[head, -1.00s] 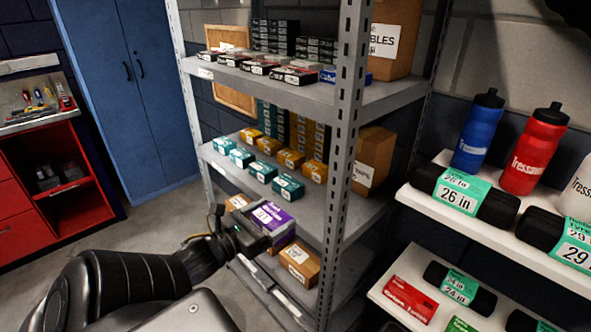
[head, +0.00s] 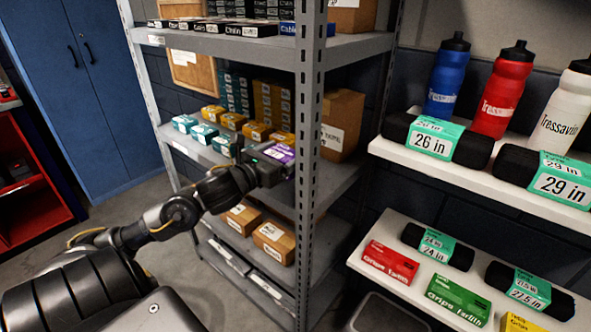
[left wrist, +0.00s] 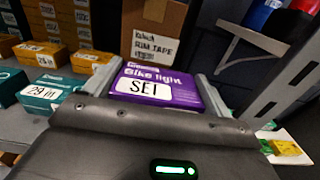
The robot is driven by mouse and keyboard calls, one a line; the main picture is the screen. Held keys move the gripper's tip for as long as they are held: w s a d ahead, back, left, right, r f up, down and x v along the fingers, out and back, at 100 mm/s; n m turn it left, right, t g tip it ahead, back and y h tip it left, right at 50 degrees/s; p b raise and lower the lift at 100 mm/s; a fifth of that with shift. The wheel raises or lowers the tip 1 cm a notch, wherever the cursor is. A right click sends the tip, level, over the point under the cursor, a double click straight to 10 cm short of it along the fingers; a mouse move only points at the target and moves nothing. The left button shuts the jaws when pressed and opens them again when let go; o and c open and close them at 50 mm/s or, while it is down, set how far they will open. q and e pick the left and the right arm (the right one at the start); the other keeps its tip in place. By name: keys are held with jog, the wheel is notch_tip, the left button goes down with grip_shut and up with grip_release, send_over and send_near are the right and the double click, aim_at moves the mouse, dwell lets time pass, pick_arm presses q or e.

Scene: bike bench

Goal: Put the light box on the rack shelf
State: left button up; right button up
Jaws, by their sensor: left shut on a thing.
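The light box is purple with a white label reading "Bike light SET" (left wrist: 160,88). In the left wrist view it sits between the two fingers of my left gripper (left wrist: 160,95), which is shut on it. In the head view the left gripper (head: 272,165) holds the purple box (head: 282,154) at the middle shelf's height, just left of the front rack post. Much of the box is hidden by the gripper there. The rack shelf (head: 325,182) has bare room right of the small boxes. My right gripper is not in view.
Teal boxes (head: 204,133) and orange boxes (head: 257,131) stand on the middle shelf, left of the gripper. A brown rim tape carton (head: 341,123) stands at its back right. The slotted front post (head: 309,160) is close to the gripper. Brown boxes (head: 273,242) are on the shelf below.

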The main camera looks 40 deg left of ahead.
pick_arm(q)
jog(key=w, duration=0.1)
jog(key=w+f, duration=0.1)
jog(key=w, duration=0.1)
jog(key=w+f, duration=0.1)
jog(key=shift+w+f+p, duration=0.1)
jog(key=shift+w+p, duration=0.2)
jog(key=shift+w, duration=0.1)
jog(key=shift+f, duration=2.25)
jog(key=shift+w+f, duration=0.15)
jog(key=shift+f, duration=0.05)
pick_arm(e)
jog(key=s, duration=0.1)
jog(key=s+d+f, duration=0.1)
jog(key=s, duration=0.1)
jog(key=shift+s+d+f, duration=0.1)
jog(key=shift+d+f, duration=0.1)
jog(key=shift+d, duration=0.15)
